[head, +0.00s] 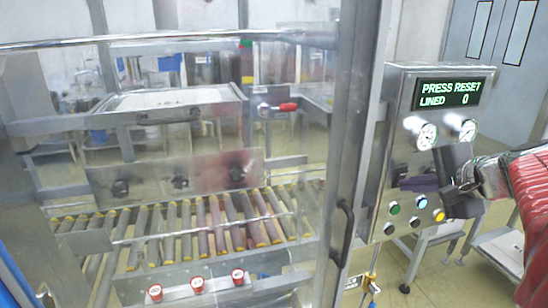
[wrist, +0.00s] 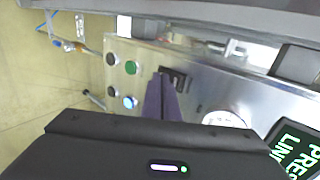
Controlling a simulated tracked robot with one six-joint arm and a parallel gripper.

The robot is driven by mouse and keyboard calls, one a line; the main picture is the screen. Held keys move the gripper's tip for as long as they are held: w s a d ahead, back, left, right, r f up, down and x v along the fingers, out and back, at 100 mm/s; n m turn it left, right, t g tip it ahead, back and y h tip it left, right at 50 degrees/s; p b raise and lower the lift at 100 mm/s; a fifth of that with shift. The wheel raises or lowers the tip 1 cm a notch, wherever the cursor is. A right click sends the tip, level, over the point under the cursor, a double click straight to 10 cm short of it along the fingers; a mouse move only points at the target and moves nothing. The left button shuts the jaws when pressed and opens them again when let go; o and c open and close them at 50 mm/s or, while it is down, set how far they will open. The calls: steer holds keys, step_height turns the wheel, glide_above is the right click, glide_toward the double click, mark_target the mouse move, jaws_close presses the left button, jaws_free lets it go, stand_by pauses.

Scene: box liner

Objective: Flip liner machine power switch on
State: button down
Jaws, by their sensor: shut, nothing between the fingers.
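The liner machine's control panel (head: 401,130) stands at the right in the head view, with its green display (head: 450,92) lit and reading "PRESS RESET" and "LINED 0". A black switch (wrist: 178,79) sits on the panel's metal face in the wrist view. My gripper (head: 415,184) is in front of the panel, its purple fingers pointing at the face. In the wrist view my gripper (wrist: 161,82) is shut and empty, with its tips right beside the switch and partly covering it. I cannot tell whether they touch. The switch is not clear in the head view.
Several buttons, including a green one (wrist: 131,68) and a lit blue one (wrist: 130,102), are close to my fingers. Pressure gauges (head: 427,136) sit above. A door frame with a black handle (head: 343,233) stands left of the panel, before a roller conveyor (head: 190,233).

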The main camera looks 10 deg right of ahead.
steer(key=shift+f, duration=0.6)
steer(key=shift+w+r, duration=0.1)
steer(key=shift+r, duration=0.05)
